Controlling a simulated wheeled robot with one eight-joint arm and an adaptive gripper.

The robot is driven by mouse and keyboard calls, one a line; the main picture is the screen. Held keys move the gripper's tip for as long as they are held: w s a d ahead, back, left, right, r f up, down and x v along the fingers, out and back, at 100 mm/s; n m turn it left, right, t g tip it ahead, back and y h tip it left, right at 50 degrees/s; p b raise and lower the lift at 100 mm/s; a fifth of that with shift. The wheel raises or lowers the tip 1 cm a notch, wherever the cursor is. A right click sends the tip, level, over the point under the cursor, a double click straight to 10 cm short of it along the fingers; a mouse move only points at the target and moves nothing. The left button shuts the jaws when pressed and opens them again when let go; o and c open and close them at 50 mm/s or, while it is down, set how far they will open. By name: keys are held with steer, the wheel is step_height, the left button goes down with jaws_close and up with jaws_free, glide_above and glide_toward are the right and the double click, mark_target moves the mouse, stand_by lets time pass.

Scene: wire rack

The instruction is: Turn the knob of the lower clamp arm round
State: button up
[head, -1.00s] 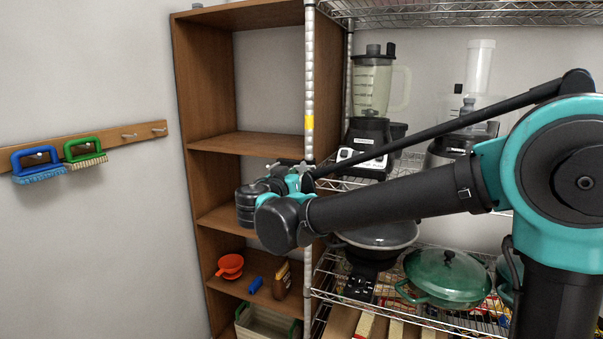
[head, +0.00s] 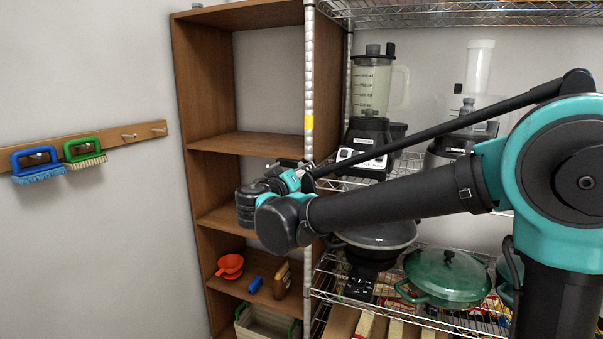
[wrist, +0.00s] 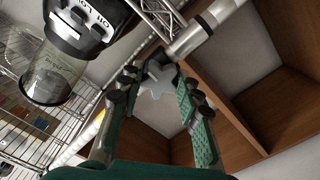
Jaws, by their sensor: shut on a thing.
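A grey star-shaped knob (wrist: 157,80) shows in the wrist view, between the fingertips of my gripper (wrist: 158,92). The gripper is shut on this knob, with one green-padded finger on each side. Just behind the knob stands the silver rack post (wrist: 205,30). The clamp arm itself is mostly hidden by the knob and fingers. In the head view my gripper (head: 300,172) is at the front left rack post (head: 309,85), below its yellow band, and hides the knob.
A blender (head: 370,100) stands on the rack shelf right of the post. A brown wooden shelf unit (head: 190,110) is close on the left. A pan (head: 378,237) and a green lidded pot (head: 445,278) sit lower down. Brushes (head: 85,155) hang on the left wall.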

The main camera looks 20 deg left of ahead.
steer(key=shift+n, duration=0.4)
steer(key=o, duration=1.2)
steer(key=shift+c, duration=0.2)
steer(key=s, duration=1.2)
steer(key=shift+a, duration=0.45)
